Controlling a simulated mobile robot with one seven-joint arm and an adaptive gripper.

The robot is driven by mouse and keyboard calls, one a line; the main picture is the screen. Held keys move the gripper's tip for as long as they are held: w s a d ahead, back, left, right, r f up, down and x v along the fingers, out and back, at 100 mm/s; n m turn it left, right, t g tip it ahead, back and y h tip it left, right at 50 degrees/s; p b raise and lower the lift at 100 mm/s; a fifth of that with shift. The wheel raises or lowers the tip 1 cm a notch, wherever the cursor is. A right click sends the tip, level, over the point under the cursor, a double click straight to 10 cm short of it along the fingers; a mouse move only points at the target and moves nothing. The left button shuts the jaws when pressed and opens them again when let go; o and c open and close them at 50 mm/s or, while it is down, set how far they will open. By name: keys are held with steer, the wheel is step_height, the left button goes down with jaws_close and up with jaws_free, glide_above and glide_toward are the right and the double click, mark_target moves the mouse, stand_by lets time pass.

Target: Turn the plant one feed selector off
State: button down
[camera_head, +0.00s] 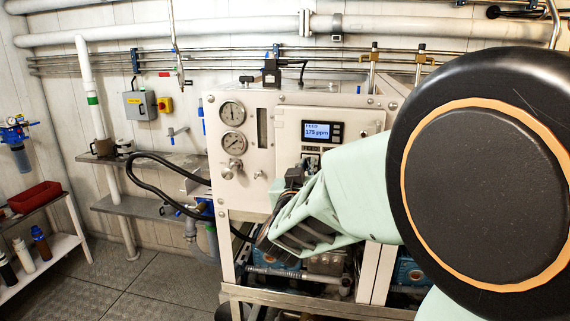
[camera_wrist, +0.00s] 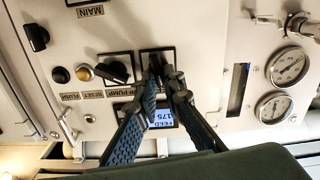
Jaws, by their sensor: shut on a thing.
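The plant one panel (camera_head: 290,118) is a white cabinet front with a small display (camera_head: 318,131) showing a ppm reading. In the wrist view the panel appears upside down, and my gripper (camera_wrist: 165,80) reaches onto a black selector (camera_wrist: 152,54) on a dark square plate. My fingers are shut on this selector's knob, and they hide most of it and its label. In the head view my gripper (camera_head: 300,172) is at the panel just below the display, and my arm hides the lower right. The knob's exact position cannot be told.
Beside the held selector, the HP pump selector (camera_wrist: 115,71) is close by, with reset (camera_wrist: 84,73) and flush (camera_wrist: 60,75) buttons beyond it. Two gauges (camera_head: 232,126) are left of the display. A black hose (camera_head: 160,160) loops at left.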

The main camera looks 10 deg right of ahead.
steer(key=n+p, duration=0.3)
steer(key=n, duration=0.2)
steer(key=shift+a+n, duration=0.1)
steer(key=shift+n, duration=0.2)
steer(key=shift+a+f+n+p, duration=0.1)
steer(key=shift+n+p, duration=0.85)
steer(key=shift+n, duration=1.15)
steer(key=c, duration=2)
jaws_free()
steer(key=shift+w, duration=0.1)
steer(key=shift+c, duration=0.2)
steer(key=v, duration=0.7)
steer(key=shift+s, duration=0.25)
